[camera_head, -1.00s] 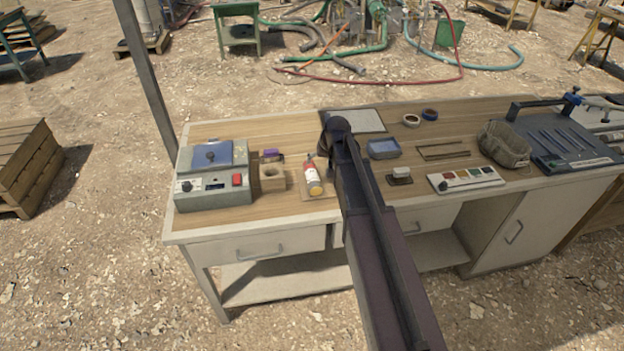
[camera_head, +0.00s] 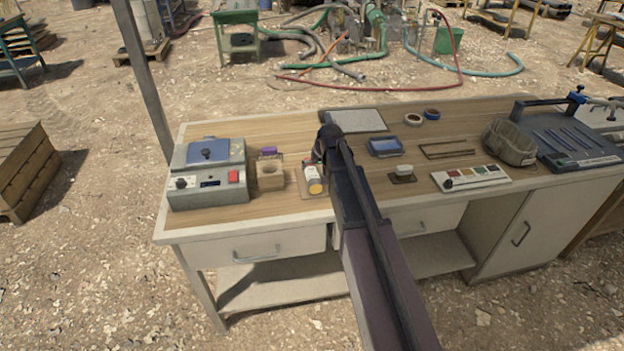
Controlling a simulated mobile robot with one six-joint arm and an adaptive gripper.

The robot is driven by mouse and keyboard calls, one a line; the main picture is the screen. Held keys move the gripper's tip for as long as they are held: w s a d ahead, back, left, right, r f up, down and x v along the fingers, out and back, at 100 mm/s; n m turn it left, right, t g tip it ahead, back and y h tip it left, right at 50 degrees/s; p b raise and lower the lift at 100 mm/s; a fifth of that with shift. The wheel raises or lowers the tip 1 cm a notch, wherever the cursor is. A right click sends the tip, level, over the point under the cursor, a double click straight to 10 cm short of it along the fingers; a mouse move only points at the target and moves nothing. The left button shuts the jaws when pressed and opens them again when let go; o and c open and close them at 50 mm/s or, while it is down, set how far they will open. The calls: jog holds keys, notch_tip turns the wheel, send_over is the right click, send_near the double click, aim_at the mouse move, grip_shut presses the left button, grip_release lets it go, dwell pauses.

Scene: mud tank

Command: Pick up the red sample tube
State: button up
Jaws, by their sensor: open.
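The red sample tube (camera_head: 311,172), with a pale band and a yellow-orange near end, lies on a small tan board on the bench (camera_head: 215,221). My arm reaches from the lower right. My gripper (camera_head: 319,154) is at the tube's far end, close beside it, and hides part of that end. The jaws are open, though the fingers are small and dark here. I cannot tell whether they touch the tube or stand around it.
A grey instrument box (camera_head: 208,174) and a wooden block with a round hole (camera_head: 270,175) stand left of the tube. A blue tray (camera_head: 386,147), a small stand (camera_head: 402,174) and a colour-square panel (camera_head: 470,178) lie to the right.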

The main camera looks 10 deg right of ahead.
aim_at(314, 173)
jog(key=shift+f, duration=0.15)
dwell(0.3)
jog(key=b+x, duration=0.3)
jog(key=shift+w+d+f, duration=0.1)
jog(key=shift+d+f, duration=0.05)
jog(key=shift+f, duration=0.2)
jog(key=shift+w+f+b, duration=0.3)
jog(key=shift+f+b, duration=0.4)
jog(key=shift+b, duration=0.25)
jog(key=c, duration=1.3)
jog(key=shift+c, duration=0.2)
jog(key=shift+r, duration=0.2)
notch_tip(314, 173, up, 3)
jog(key=p, duration=0.3)
jog(key=shift+f, duration=0.15)
jog(key=s+a, duration=0.1)
jog(key=s, duration=0.4)
jog(key=s+a+r+p, duration=0.1)
jog(key=s, duration=0.4)
jog(key=s+a+r+p, duration=0.1)
jog(key=s, duration=0.4)
jog(key=shift+s+a, duration=0.15)
jog(key=shift+s, duration=0.2)
